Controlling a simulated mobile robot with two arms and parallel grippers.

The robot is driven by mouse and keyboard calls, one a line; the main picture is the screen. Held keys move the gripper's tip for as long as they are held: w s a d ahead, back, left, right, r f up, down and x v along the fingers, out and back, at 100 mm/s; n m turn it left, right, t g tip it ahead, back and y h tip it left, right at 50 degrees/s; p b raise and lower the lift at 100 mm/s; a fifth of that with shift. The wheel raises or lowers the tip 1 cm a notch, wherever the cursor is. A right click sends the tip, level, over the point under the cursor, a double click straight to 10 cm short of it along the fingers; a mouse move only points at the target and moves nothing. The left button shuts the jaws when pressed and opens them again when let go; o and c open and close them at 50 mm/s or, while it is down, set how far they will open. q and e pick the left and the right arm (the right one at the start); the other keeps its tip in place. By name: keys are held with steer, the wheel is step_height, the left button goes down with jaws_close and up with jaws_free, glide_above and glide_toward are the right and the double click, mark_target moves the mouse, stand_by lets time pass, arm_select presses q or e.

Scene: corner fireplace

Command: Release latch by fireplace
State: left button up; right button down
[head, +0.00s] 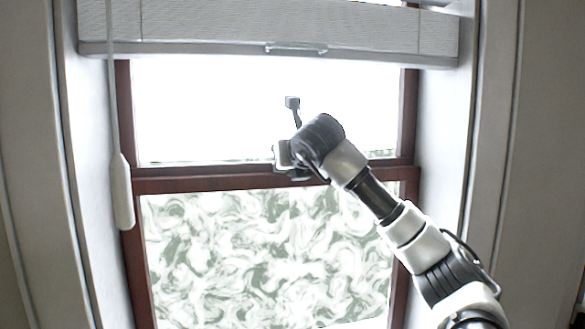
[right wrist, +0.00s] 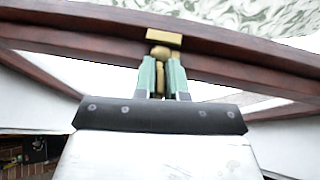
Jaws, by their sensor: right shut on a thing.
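A brass latch (right wrist: 162,52) sits on the dark red-brown wooden window rail in the right wrist view. My right gripper (right wrist: 162,80) has its two green-padded fingers closed around the latch's brass knob, just in front of the rail. In the head view my right arm reaches up from the lower right to the window's middle rail (head: 220,178). The right gripper (head: 290,172) is at that rail there, mostly hidden behind my wrist, and the latch is hidden too. My left gripper is in neither view.
The window has a clear upper pane (head: 210,110) and a frosted, swirl-patterned lower pane (head: 250,255). A raised grey blind (head: 200,30) hangs across the top, with a pull cord and white weight (head: 122,190) at the left. Side walls of the recess flank my arm.

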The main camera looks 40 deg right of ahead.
steer(key=shift+w+a+m+g+h, duration=0.15)
steer(key=shift+a+m+g+h, duration=0.15)
steer(key=shift+m+h, duration=0.35)
steer(key=shift+h, duration=0.25)
steer(key=c, duration=1.2)
jaws_free()
steer(key=b+v, duration=0.4)
steer(key=v, duration=0.6)
steer(key=shift+s+a+r, duration=0.15)
steer(key=shift+s+r, duration=0.1)
